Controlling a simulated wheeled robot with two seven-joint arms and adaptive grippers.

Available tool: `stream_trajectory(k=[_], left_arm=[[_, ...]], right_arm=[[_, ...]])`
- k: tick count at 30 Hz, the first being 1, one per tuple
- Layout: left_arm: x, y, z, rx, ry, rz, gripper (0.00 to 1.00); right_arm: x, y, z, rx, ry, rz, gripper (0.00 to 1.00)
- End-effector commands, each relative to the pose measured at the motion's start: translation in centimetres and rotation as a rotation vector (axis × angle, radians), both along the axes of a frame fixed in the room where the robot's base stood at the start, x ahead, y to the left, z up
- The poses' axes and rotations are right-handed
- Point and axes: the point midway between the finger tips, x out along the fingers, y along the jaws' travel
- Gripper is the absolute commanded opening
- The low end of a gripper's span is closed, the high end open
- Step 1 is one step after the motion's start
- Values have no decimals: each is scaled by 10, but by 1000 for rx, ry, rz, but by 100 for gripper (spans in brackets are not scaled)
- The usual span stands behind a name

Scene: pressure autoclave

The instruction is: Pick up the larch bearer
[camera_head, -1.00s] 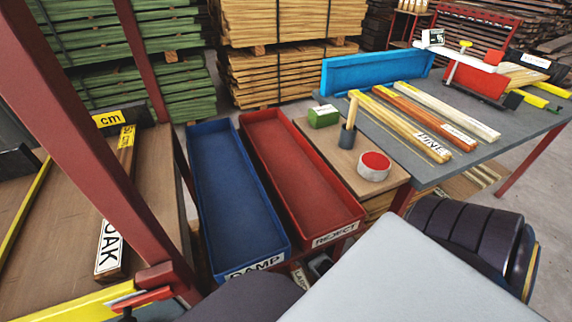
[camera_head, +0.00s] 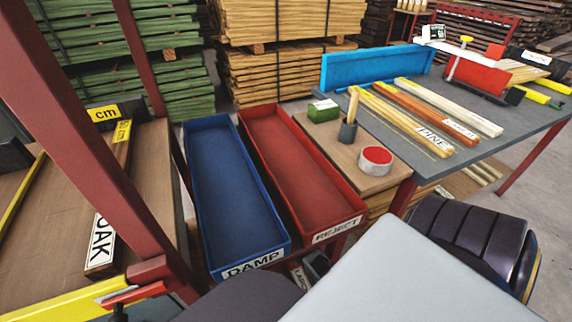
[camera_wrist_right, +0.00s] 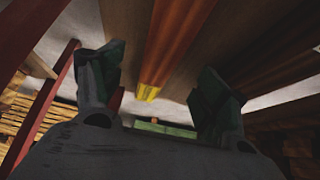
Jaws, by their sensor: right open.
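In the right wrist view, my right gripper (camera_wrist_right: 157,90) is open, with its two dark fingers spread apart. An orange-brown bar (camera_wrist_right: 173,45) with a yellow end appears between and beyond the fingers, not gripped. Its name is not readable there. An orange-brown bearer (camera_head: 428,112) lies on the grey table between the PINE bearer (camera_head: 405,120) and a pale one (camera_head: 450,107). My left gripper is not in view.
The blue DAMP tray (camera_head: 232,190) and red REJECT tray (camera_head: 300,165) stand empty side by side. A red post (camera_head: 85,130) crosses the left, near the OAK bearer (camera_head: 105,220). A green box (camera_head: 323,111), dark cup (camera_head: 348,132) and round tub (camera_head: 375,160) occupy the small bench.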

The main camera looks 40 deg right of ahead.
Motion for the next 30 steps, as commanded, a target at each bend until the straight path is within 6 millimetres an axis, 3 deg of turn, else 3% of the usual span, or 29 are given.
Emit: stream_trajectory(k=[4,9,13,30], left_arm=[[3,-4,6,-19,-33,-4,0],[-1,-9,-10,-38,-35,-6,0],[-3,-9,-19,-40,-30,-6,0],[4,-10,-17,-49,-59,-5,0]], right_arm=[[8,-3,-14,0,-1,0,74],[14,-5,-23,-1,-1,1,74],[16,-5,-26,-1,-1,1,74],[18,-6,-32,0,0,0,74]])
